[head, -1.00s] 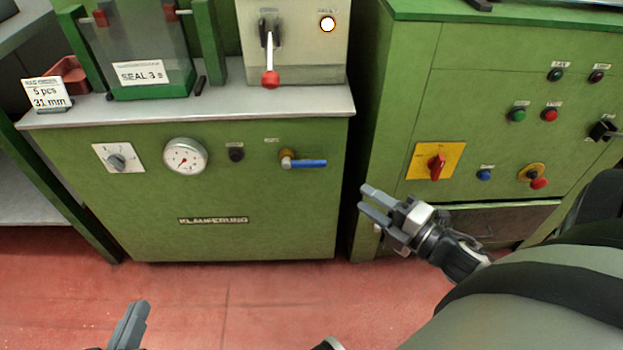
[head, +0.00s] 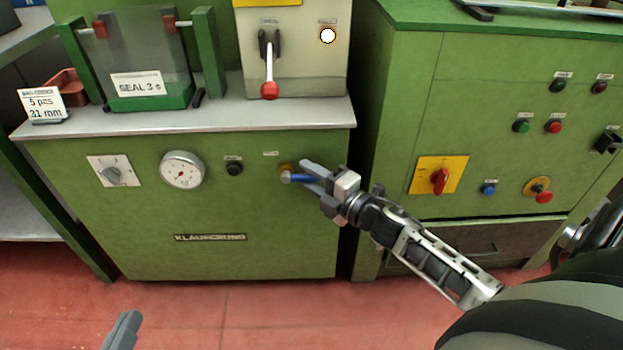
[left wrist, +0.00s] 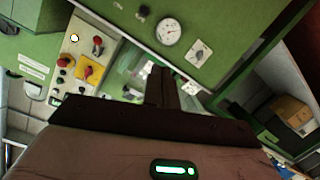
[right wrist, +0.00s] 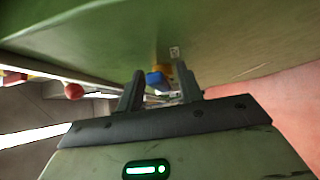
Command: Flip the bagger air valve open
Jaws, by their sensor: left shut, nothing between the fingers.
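The bagger air valve has a brass body (head: 286,169) and a blue lever (head: 296,178) that lies level, pointing right, on the green cabinet front. My right gripper (head: 309,176) is at the lever, its fingers reaching in from the right and hiding the lever's end. In the right wrist view the fingers (right wrist: 159,86) are apart, with the blue lever (right wrist: 156,80) and brass body (right wrist: 182,72) seen between them; contact cannot be told. My left gripper (head: 124,328) is shut and empty, low in front of the cabinet; it also shows in the left wrist view (left wrist: 161,85).
The bagger cabinet (head: 210,260) also carries a gauge (head: 182,170), a selector knob (head: 112,175) and a black button (head: 235,169). A red-knobbed lever (head: 269,89) stands above the metal ledge (head: 200,120). Another green cabinet (head: 400,130) stands to the right.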

